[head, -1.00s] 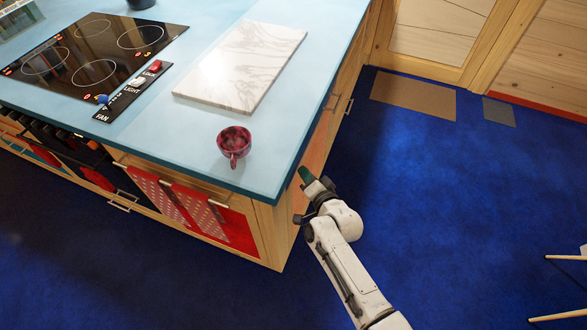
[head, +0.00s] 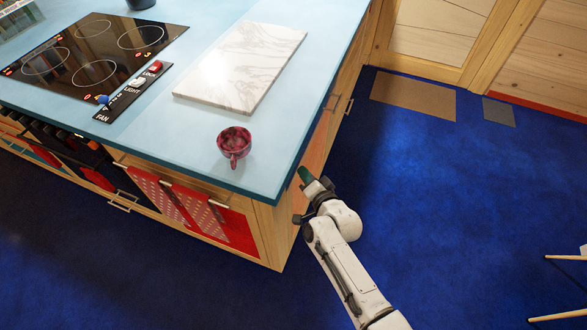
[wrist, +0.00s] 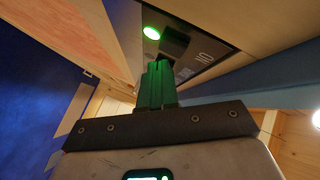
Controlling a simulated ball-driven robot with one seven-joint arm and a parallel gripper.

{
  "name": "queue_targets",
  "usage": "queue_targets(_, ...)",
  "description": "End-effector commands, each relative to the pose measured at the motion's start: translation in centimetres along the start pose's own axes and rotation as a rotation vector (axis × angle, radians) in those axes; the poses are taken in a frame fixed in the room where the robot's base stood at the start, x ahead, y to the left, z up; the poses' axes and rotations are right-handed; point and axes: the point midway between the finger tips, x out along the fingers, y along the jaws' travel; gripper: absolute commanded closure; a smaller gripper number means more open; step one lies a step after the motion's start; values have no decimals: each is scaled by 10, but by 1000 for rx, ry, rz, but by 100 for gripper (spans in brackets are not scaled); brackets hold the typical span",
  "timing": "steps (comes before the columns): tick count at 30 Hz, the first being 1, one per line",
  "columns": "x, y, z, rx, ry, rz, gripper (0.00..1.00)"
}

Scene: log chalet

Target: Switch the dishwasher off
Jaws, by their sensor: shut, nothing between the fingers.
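In the wrist view a grey control panel (wrist: 207,52) has a lit round green lamp (wrist: 151,33) and a dark switch (wrist: 174,46) beside it. A pale mark is printed on the panel. My gripper (wrist: 158,66) has its green fingers shut together and empty, with the tips at the switch and overlapping it from this angle. I cannot tell whether they touch it or which way the switch is set. In the head view my gripper (head: 304,174) is beside the right side of the island, just under the countertop edge. The panel is hidden there.
The blue countertop (head: 195,135) carries a dark red cup (head: 234,143) near the corner, a marble board (head: 243,65) and a cooktop (head: 92,55). A switch strip (head: 133,92) marked FAN, LIGHT and LOCK lies beside the cooktop. Blue floor (head: 440,190) is open to the right.

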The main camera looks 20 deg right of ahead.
Motion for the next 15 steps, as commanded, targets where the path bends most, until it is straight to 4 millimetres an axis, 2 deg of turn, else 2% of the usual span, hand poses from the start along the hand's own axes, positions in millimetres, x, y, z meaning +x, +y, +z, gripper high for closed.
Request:
queue_targets(4,3,-5,2,0,-2,-1,100)
queue_targets(15,5,-4,3,0,0,0,100)
